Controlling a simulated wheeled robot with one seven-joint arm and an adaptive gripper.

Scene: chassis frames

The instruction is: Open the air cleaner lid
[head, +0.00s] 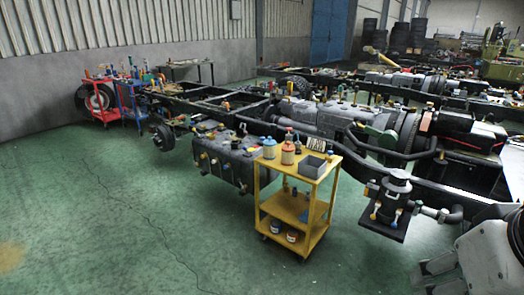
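A black cylindrical canister with a round top (397,188), which looks like the air cleaner, is mounted at the right side of the near chassis frame. Its top is on; small yellow and blue-white fittings show around its lower part. A pipe (437,213) leads from it to the right. My gripper (438,274) is at the bottom right corner, below and to the right of the canister and apart from it. Its two grey fingers appear spread, with nothing seen between them. Part of it is cut off by the frame edge.
A yellow cart (267,205) with bottles and a grey bin stands left of the canister. A dark tank (222,162) hangs on the chassis (330,120) behind it. Red and blue carts (128,100) stand far left. The green floor at left and front is clear.

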